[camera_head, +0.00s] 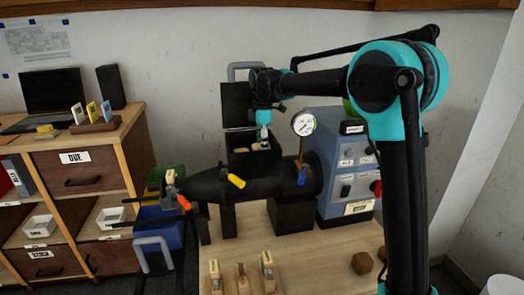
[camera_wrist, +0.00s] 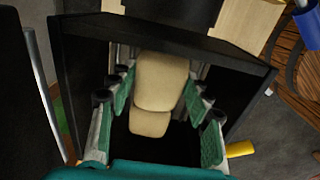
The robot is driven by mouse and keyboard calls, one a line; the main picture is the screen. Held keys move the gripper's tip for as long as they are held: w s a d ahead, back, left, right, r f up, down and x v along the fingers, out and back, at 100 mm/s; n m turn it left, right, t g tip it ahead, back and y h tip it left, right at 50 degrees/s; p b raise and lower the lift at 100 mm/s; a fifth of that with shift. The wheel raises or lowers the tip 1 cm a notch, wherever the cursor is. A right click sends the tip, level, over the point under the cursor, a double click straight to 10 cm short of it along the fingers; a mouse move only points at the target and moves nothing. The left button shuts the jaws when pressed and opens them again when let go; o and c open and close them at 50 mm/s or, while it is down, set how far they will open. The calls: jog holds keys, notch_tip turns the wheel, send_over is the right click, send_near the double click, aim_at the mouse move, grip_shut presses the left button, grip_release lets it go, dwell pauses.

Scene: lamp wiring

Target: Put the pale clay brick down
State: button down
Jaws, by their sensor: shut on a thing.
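My gripper (camera_head: 263,138) points down over an open black box (camera_head: 240,139) with its lid raised behind. In the wrist view the gripper (camera_wrist: 160,90) has its green-padded fingers on both sides of a pale clay brick (camera_wrist: 162,80), and it is shut on it. The brick is inside the outline of the black box (camera_wrist: 85,75). A second pale piece (camera_wrist: 150,123) shows just below the brick in the picture, partly covered by it. I cannot tell whether the held brick touches the box floor.
A dark horizontal cylinder (camera_head: 215,184) with a yellow handle (camera_head: 236,181) lies in front of the box. A blue-grey control unit (camera_head: 345,160) and a dial gauge (camera_head: 304,123) stand to the right. Wooden pieces (camera_head: 241,278) stand on the table front. Brown lumps (camera_head: 362,263) lie at right.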

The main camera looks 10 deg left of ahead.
jog(key=shift+f, duration=0.75)
jog(key=shift+f, duration=0.1)
jog(key=c, duration=0.7)
grip_release()
notch_tip(320, 180, up, 8)
jog(key=shift+f, duration=0.15)
